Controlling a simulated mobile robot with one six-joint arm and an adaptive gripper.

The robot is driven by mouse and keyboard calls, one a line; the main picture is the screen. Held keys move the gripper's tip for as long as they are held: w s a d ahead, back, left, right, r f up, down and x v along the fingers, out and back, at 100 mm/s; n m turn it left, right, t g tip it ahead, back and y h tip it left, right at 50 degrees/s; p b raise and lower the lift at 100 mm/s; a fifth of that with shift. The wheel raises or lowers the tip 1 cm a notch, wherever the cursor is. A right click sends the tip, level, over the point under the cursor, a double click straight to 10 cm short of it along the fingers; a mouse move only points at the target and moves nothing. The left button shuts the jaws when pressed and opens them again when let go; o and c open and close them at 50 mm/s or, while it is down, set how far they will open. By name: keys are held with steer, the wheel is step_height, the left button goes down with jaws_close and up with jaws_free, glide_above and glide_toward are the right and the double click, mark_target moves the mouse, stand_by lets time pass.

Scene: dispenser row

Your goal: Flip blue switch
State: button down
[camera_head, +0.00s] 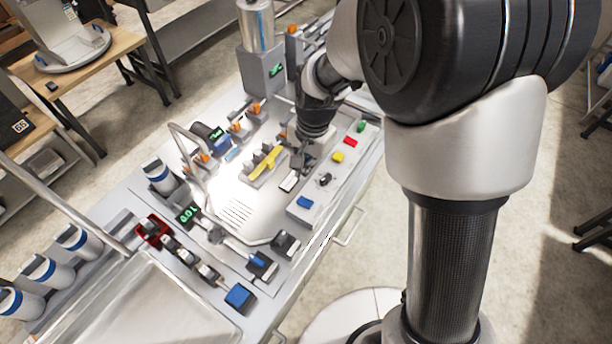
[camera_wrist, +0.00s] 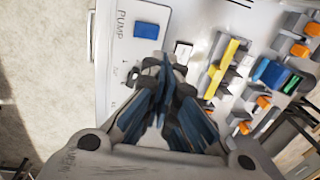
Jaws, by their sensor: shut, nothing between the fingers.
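My gripper (camera_head: 299,168) is shut and empty above the bench, pointing down. In the wrist view its fingertips (camera_wrist: 164,66) meet near a small white label block. A blue square part (camera_head: 305,202) sits at the near end of a long pale panel. It also shows in the wrist view (camera_wrist: 146,30), beside the word PUMP and apart from the fingers. A small black toggle (camera_head: 325,179) stands on the same panel, partly beside the fingers in the wrist view (camera_wrist: 132,77). Other blue-topped parts are a dark box (camera_head: 259,262) and a square pad (camera_head: 238,297). I cannot tell which one is the switch.
Yellow (camera_head: 338,157), red (camera_head: 350,142) and green parts line the panel. A yellow bar (camera_head: 265,162) on grey holders stands left of my gripper. A bent metal pipe (camera_head: 185,140), a steel sink (camera_head: 150,305) and white canisters (camera_head: 75,240) lie further left.

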steer(key=r, duration=0.3)
steer(key=shift+w+a, duration=0.1)
steer(key=shift+a, duration=0.1)
stand_by(0.3)
steer(key=s+d+r+n+t+b, duration=0.2)
steer(key=s+d+r+n+b, duration=0.15)
steer(key=s+d+r, duration=0.4)
steer(key=s+d+r+n+t+b, duration=0.1)
steer(key=s+n, duration=0.1)
steer(key=s, duration=0.5)
steer(key=s+d+r+n+h+b, duration=0.1)
steer(key=s+d+n, duration=0.1)
steer(key=s, duration=0.5)
steer(key=shift+d+r+t, duration=0.15)
steer(key=shift+t, duration=0.25)
steer(key=c, duration=2.3)
jaws_free()
